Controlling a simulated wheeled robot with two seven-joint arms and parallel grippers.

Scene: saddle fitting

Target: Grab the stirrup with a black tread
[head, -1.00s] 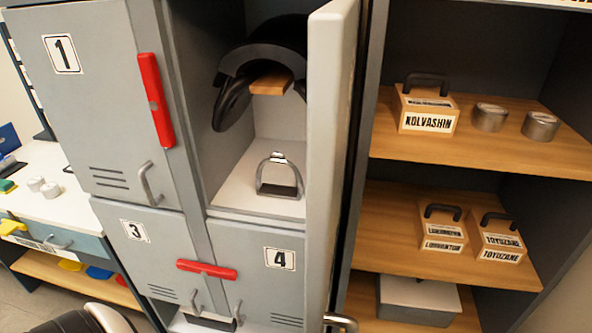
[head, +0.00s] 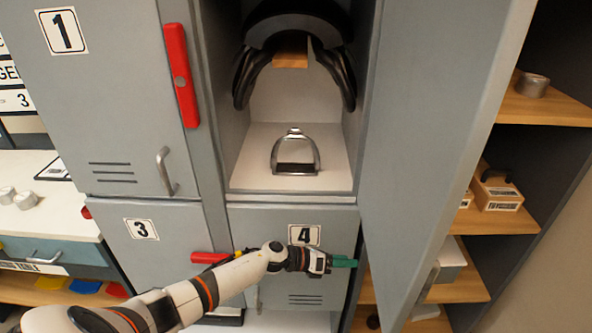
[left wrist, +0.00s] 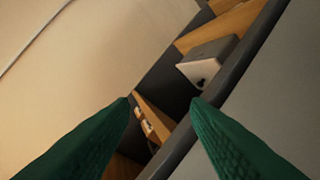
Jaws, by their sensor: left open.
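The stirrup (head: 296,153) stands upright on the white floor of the open upper locker, in the head view. It is a silver metal arch with a dark tread at its bottom. My left gripper (head: 345,262) is in front of locker door 4, below and to the right of the stirrup and apart from it. Its green fingers are spread with nothing between them in the left wrist view (left wrist: 163,105). My right gripper is not in view.
A black saddle (head: 295,40) rests on a wooden support above the stirrup. The open locker door (head: 435,130) stands to the right of the compartment. Locker door 1 (head: 110,100), with a red bar, is shut at the left. Shelves (head: 540,108) stand beyond the open door.

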